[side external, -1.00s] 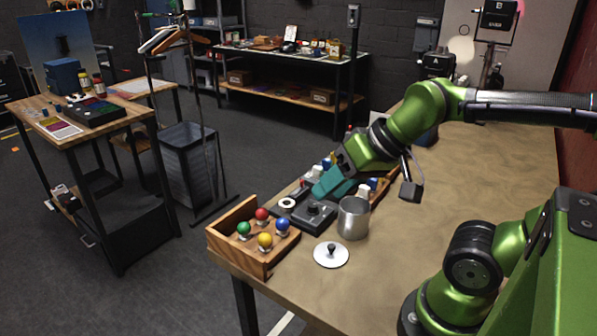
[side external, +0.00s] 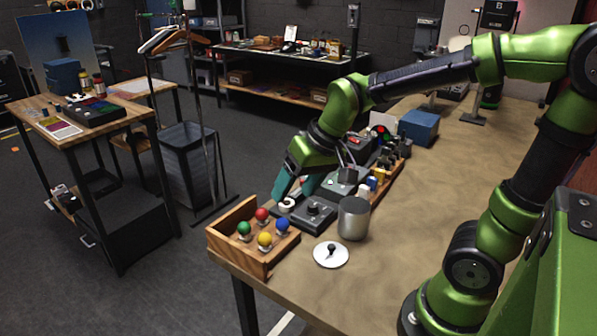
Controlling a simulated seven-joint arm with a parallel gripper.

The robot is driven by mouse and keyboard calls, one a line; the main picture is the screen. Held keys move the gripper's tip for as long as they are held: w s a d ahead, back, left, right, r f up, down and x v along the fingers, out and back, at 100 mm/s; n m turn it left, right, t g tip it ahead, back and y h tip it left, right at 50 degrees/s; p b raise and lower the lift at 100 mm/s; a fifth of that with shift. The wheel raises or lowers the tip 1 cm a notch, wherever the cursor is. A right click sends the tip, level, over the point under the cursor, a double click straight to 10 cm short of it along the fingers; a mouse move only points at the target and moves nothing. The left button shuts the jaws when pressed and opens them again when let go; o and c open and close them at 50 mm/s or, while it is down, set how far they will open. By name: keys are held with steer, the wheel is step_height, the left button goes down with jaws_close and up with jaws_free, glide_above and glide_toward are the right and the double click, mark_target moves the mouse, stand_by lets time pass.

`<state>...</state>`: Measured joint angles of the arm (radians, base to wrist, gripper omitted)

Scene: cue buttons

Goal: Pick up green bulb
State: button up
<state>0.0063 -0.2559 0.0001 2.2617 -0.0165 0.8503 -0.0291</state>
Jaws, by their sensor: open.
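The green bulb (side external: 244,229) stands in a wooden box (side external: 225,248) at the near left corner of the workbench. A red bulb (side external: 262,215), a yellow bulb (side external: 265,239) and a blue bulb (side external: 282,225) stand beside it in the same box. My gripper (side external: 284,196) has teal fingers that point down. It is open and empty, behind and to the right of the box, close to a white ring-shaped piece (side external: 287,205). Its fingers are apart from the green bulb. The far fingertip is partly hidden.
A black box with a knob (side external: 313,214), a metal cup (side external: 354,218) and a white disc with a black knob (side external: 331,254) stand right of the wooden box. A rack of small parts (side external: 385,177) and a blue box (side external: 419,127) lie farther back. The right side of the workbench (side external: 460,170) is mostly clear.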

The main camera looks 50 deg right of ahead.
steer(key=w+f+n, duration=0.1)
steer(key=w+f, duration=0.1)
steer(key=w, duration=0.6)
glide_above(246, 224)
steer(key=s, duration=0.3)
step_height(246, 224, down, 9)
steer(key=shift+w+d+r, duration=0.1)
steer(key=shift+d, duration=0.05)
steer(key=shift+d+x, duration=0.2)
steer(key=shift+x, duration=1.35)
steer(key=shift+d+x, duration=0.2)
steer(key=shift+x, duration=1.35)
steer(key=shift+w+a, duration=0.1)
steer(key=shift+c, duration=0.2)
steer(key=c, duration=1.1)
